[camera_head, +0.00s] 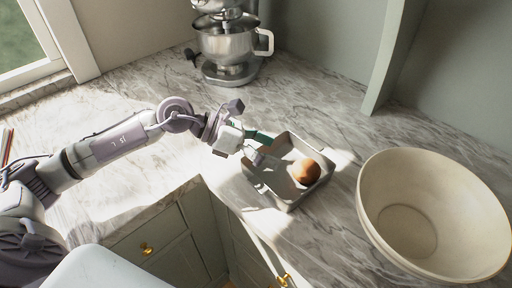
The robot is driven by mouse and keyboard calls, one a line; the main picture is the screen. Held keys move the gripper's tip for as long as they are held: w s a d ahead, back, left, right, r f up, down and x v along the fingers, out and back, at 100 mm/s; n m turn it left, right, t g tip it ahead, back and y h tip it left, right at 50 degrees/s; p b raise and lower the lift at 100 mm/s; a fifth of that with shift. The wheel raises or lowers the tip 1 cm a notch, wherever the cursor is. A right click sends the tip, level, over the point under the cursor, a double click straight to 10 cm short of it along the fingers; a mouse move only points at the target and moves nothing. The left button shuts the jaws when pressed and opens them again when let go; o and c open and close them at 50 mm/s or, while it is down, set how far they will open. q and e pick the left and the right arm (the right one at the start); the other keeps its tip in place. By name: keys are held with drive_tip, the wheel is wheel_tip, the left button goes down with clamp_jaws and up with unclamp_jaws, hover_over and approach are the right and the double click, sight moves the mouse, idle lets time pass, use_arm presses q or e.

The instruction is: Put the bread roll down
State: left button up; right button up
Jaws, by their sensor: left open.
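The bread roll (306,171) is round and golden brown. It lies in the right part of a grey rectangular tray (288,204) on the marble counter. My left gripper (262,167) reaches in from the left, over the tray's left side. It is open and sits to the left of the roll, with a small gap between them. The fingers are small in the picture, so their exact height above the tray floor is unclear. My right gripper is not in view.
A large cream bowl (372,205) stands to the right of the tray. A stand mixer with a steel bowl (228,44) stands at the back. Green cabinets (172,257) lie below the counter's front edge. The counter (325,100) behind the tray is clear.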

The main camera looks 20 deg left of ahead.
use_arm(q)
drive_tip(key=v, duration=0.4)
drive_tip(key=shift+b, duration=0.4)
drive_tip(key=shift+r, duration=0.1)
